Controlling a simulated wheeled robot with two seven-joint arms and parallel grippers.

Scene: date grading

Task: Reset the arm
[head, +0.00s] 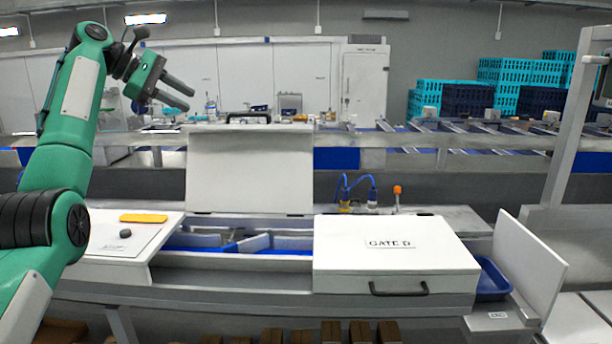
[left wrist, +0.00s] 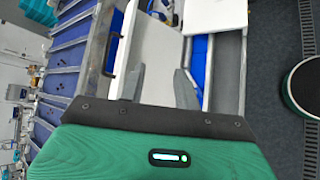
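My left gripper (head: 179,93) is raised high at the upper left of the head view, well above the work table. Its two grey fingers are apart with nothing between them. In the left wrist view the fingers (left wrist: 158,85) also stand apart and empty, with the white panel and blue channel far below them. My right gripper does not show in either view.
A white box marked GATE D (head: 390,258) with a dark handle stands on the table. Left of it, a white lid (head: 250,170) stands upright behind an open blue channel (head: 290,251). A yellow block (head: 144,218) and dark knob (head: 125,233) rest on a white panel (head: 100,247).

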